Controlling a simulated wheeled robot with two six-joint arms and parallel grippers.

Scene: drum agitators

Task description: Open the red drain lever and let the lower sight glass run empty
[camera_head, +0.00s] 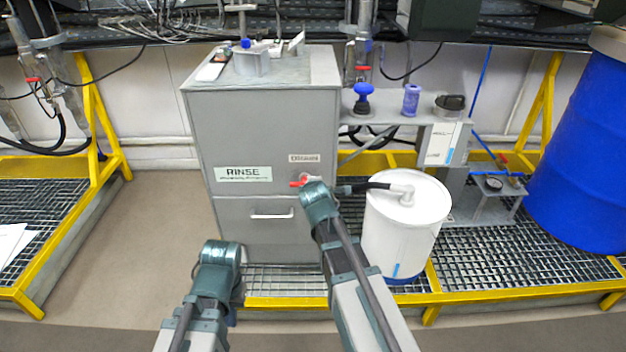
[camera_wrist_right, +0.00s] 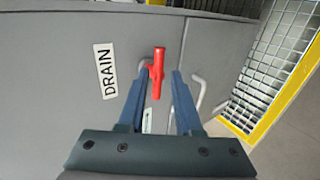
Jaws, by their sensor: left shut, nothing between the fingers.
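The red drain lever (camera_head: 299,183) sticks out to the left on the front of the grey RINSE cabinet (camera_head: 262,130), below a small label. In the right wrist view the lever (camera_wrist_right: 157,72) stands between the tips of my right gripper (camera_wrist_right: 160,76), beside the DRAIN label (camera_wrist_right: 105,71). In the head view my right wrist hides those fingers. My left gripper (camera_head: 232,315) is low in front of the cabinet, shut and empty. I cannot pick out the lower sight glass for certain.
A white drum (camera_head: 405,232) with a black hose (camera_head: 365,188) and a blue strip stands right of the lever. A drawer handle (camera_head: 271,215) is below it. A blue barrel (camera_head: 585,160) stands far right. Yellow-edged grating (camera_head: 490,255) surrounds; open floor (camera_head: 135,225) lies left.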

